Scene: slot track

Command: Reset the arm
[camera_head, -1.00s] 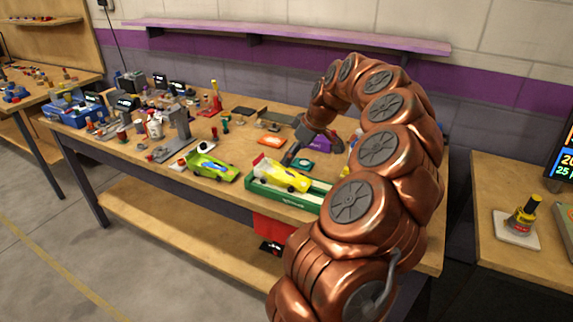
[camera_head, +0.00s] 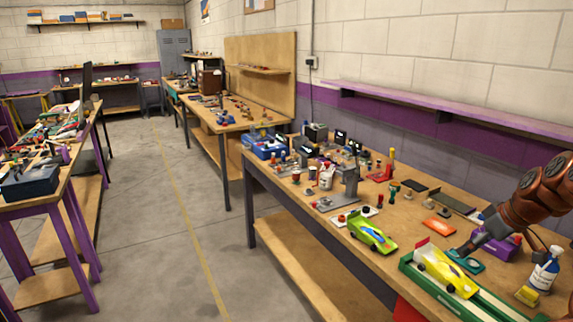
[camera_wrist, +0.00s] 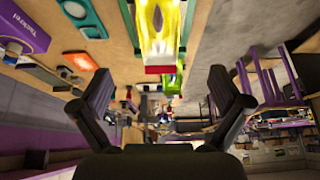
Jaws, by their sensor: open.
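My gripper (camera_head: 468,247) is at the right of the head view, above the workbench behind the yellow car. In the wrist view my gripper (camera_wrist: 163,100) shows its two dark fingers wide apart with nothing between them. The yellow car (camera_head: 446,272) sits on the green tray (camera_head: 484,310) at the bench's front. The yellow car also shows at the top of the wrist view (camera_wrist: 158,28), beyond the fingertips. A lime green car (camera_head: 371,234) stands on the bench to its left. My arm enters from the right edge; most of it is out of the head view.
Near my gripper are a purple box (camera_head: 502,246), a bottle (camera_head: 545,270), a teal pad (camera_head: 466,261) and an orange piece (camera_head: 438,227). A purple wall shelf (camera_head: 450,108) runs behind the bench. The floor aisle (camera_head: 180,215) on the left is clear.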

